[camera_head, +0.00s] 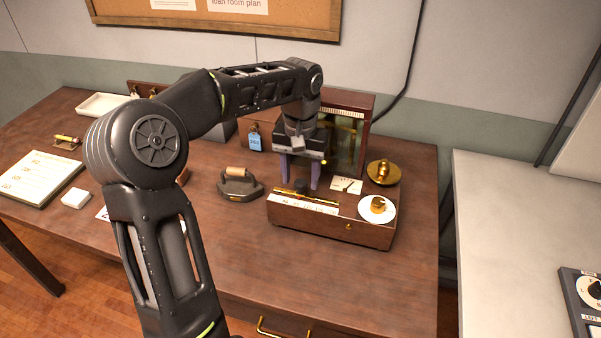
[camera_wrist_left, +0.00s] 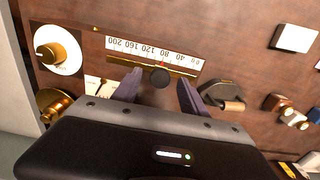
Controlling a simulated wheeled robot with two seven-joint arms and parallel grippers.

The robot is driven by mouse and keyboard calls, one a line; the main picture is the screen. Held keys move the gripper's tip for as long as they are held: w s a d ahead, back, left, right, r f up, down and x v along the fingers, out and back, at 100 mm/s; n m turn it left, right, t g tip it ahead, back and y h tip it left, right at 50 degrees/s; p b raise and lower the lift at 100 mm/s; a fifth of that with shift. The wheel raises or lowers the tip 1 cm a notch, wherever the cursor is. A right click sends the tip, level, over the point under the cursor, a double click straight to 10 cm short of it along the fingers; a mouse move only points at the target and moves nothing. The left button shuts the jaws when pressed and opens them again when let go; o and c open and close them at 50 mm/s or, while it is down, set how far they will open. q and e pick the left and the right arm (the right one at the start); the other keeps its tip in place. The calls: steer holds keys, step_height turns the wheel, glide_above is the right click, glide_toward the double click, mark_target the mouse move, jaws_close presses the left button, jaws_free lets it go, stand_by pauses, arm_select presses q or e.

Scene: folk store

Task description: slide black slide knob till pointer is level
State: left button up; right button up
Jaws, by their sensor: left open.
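The black slide knob (camera_wrist_left: 160,77) sits on a brass rail beside a white scale strip (camera_wrist_left: 150,52) with printed numbers, on top of a wooden box (camera_head: 340,228). In the head view the knob shows dark on the rail (camera_head: 303,186). My left gripper (camera_head: 299,185) is open above the box. In the left wrist view its two purple fingers (camera_wrist_left: 156,92) stand apart on either side of the knob; I cannot tell whether they touch it. A small white card (camera_head: 346,185) with a dark pointer lies on the box's back part. My right gripper is not in view.
An old iron (camera_head: 240,184) stands left of the box. A glass-fronted wooden case (camera_head: 350,130) is behind. The table front is clear.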

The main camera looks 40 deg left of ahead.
arm_select(q)
steer(key=shift+f, duration=0.8)
steer(key=shift+c, duration=0.4)
steer(key=c, duration=0.8)
steer(key=shift+c, duration=0.2)
